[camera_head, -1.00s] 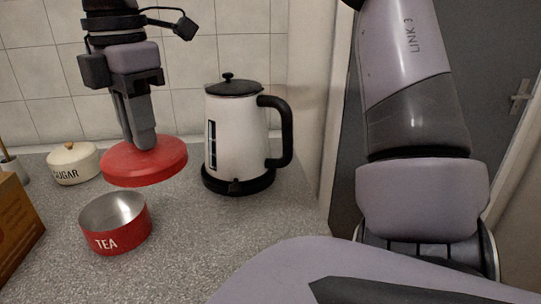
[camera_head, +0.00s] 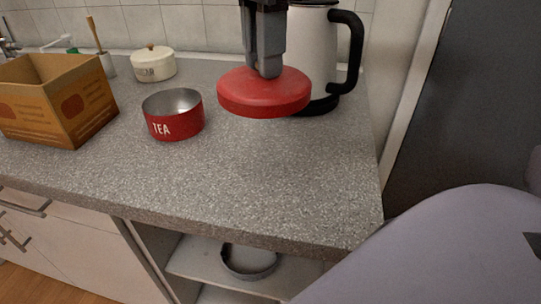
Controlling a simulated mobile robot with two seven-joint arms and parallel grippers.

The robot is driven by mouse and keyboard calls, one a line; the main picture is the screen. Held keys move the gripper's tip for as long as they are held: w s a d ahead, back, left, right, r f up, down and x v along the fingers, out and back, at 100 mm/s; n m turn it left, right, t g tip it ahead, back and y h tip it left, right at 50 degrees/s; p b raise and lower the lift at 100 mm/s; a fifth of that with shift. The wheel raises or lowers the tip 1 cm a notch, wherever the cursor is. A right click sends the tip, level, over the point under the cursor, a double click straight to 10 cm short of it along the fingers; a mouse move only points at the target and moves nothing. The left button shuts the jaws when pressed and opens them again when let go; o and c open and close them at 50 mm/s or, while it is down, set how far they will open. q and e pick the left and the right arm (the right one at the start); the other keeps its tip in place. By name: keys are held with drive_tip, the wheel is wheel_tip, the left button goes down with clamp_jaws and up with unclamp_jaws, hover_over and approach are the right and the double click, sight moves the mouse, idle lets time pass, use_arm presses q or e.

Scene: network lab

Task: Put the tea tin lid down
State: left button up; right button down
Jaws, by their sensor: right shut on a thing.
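The tea tin lid (camera_head: 262,95) is a round red disc, held level above the counter. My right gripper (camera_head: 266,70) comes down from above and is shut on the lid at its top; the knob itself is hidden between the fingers. The open red tea tin (camera_head: 174,122), marked TEA, stands on the counter to the left of the lid, with its metal inside showing. The lid is apart from the tin. My left gripper is not in view.
A white kettle (camera_head: 312,50) with a black handle stands close behind the lid. A cream sugar tin (camera_head: 154,66) and a cardboard box (camera_head: 75,105) stand to the left. The front of the grey counter (camera_head: 240,180) is clear. A round pan (camera_head: 248,262) lies on the shelf below.

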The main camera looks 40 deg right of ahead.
wheel_tip(320, 180, down, 10)
drive_tip(key=shift+f+b, duration=0.1)
drive_tip(key=shift+b, duration=0.6)
drive_tip(key=shift+f, duration=2.55)
drive_tip(key=shift+b, duration=0.3)
drive_tip(key=shift+f+b, duration=0.2)
drive_tip(key=shift+b, duration=0.1)
drive_tip(key=c, duration=1)
unclamp_jaws()
drive_tip(key=shift+r, duration=0.1)
